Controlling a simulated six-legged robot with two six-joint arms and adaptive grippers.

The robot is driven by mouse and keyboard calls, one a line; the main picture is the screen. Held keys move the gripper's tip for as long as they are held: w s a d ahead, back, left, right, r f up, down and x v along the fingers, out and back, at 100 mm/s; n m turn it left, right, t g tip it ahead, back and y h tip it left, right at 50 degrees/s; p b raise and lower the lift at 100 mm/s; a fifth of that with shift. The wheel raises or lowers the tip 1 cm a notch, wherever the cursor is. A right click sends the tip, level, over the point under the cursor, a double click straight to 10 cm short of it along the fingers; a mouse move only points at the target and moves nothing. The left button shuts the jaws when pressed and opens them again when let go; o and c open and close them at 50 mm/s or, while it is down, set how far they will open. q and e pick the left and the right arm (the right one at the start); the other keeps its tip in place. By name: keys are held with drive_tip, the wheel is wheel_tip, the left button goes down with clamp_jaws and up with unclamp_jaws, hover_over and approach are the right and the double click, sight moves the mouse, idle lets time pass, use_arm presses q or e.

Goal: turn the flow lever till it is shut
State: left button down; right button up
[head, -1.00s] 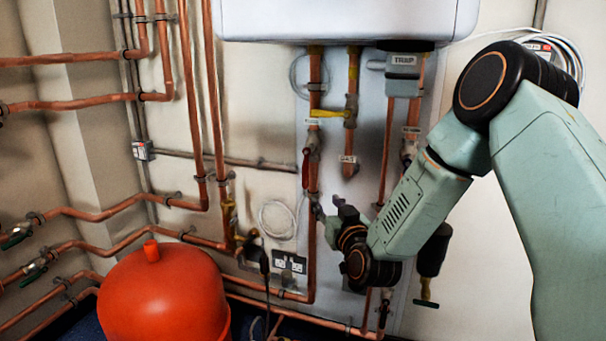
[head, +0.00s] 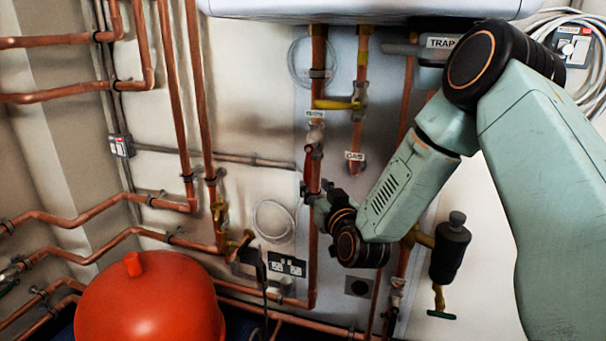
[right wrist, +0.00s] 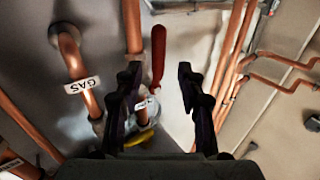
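The flow lever is a red handle (head: 308,165) on a vertical copper pipe under the boiler. It points down, roughly along the pipe, below a grey valve body and a small white label too small to read surely. It also shows in the right wrist view (right wrist: 158,55), in the gap between my fingers. My right gripper (right wrist: 158,70) is open, its two dark fingers on either side of the lever in that picture; no contact shows. In the head view my right gripper (head: 309,194) is just below the lever's lower end, partly hidden by my wrist. My left gripper is not in view.
A yellow handle (head: 335,104) sits above the red one. A pipe labelled GAS (head: 356,156) stands close on the right. A red tank (head: 150,300) is at lower left, sockets (head: 287,265) are below, and a black fitting (head: 451,245) is right of my wrist.

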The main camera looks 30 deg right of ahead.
sight(309, 176)
drive_tip(key=shift+w+d+r+b, duration=0.2)
drive_tip(key=shift+w+d+b, duration=0.05)
drive_tip(key=shift+w+b, duration=0.15)
drive_tip(key=b+x, duration=0.2)
drive_tip(key=x, duration=0.3)
drive_tip(key=shift+w+f, duration=0.1)
drive_tip(key=shift+f, duration=0.1)
drive_tip(key=shift+w+d+r, duration=0.1)
drive_tip(key=shift+w+r, duration=0.05)
drive_tip(key=shift+w, duration=0.4)
drive_tip(key=shift+c, duration=0.3)
drive_tip(key=shift+s, duration=0.1)
drive_tip(key=shift+c, duration=0.7)
clamp_jaws()
